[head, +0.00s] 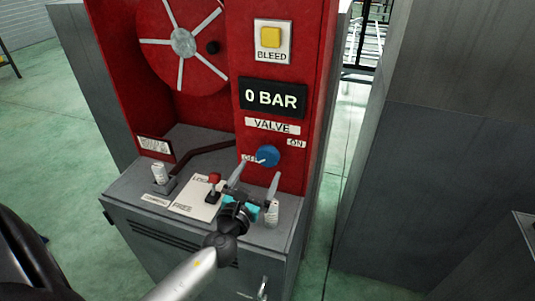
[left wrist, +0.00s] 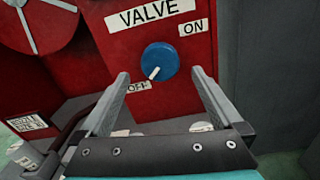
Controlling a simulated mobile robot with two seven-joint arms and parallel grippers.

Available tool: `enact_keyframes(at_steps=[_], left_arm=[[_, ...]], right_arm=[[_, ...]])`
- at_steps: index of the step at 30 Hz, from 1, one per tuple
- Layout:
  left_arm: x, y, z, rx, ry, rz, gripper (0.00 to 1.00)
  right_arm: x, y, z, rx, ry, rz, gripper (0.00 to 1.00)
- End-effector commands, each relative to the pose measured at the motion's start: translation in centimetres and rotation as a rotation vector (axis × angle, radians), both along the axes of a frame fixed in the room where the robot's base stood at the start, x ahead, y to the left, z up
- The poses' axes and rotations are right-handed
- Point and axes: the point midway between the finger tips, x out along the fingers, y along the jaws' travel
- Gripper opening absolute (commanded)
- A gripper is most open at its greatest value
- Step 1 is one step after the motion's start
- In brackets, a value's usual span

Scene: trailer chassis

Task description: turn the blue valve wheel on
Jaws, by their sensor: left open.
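The blue valve wheel (head: 267,156) sits on the red panel under the VALVE label (head: 273,126). In the left wrist view the wheel (left wrist: 160,62) has a white pointer aimed down and left, at the OFF label (left wrist: 138,86). The ON label (left wrist: 193,27) is at its upper right. My left gripper (head: 254,178) is open and empty, in front of and below the wheel. In the left wrist view its fingers (left wrist: 163,82) spread to either side of the wheel, apart from it. My right gripper is not in view.
A display (head: 272,98) reads 0 BAR, with a yellow BLEED button (head: 270,37) above. A red-knobbed lever (head: 213,184) stands on the grey ledge left of my gripper. A red reel (head: 183,75) is at upper left. A grey cabinet (head: 430,170) stands to the right.

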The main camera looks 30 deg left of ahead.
Motion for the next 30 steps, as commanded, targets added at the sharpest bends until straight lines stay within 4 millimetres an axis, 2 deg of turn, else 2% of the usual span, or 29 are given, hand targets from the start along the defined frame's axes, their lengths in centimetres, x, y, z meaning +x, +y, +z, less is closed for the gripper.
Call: enact_keyframes(at_steps=[9, 15, 21, 29, 30], left_arm=[[4.7, 1.1, 0.1, 0.0, -0.002, 0.0, 1.0], [6.7, 1.6, 0.0, -0.001, -0.001, 0.001, 1.0], [7.4, 1.8, 0.0, -0.001, 0.0, 0.0, 1.0], [7.5, 1.8, 0.0, -0.001, 0.0, 0.0, 1.0], [7.5, 1.8, 0.0, -0.001, 0.0, 0.0, 0.95]], right_arm=[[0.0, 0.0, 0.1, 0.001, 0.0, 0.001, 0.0], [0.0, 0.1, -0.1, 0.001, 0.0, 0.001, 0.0], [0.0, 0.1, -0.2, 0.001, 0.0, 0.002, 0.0], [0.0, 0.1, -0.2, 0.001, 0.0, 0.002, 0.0], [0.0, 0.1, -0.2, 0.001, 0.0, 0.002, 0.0]])
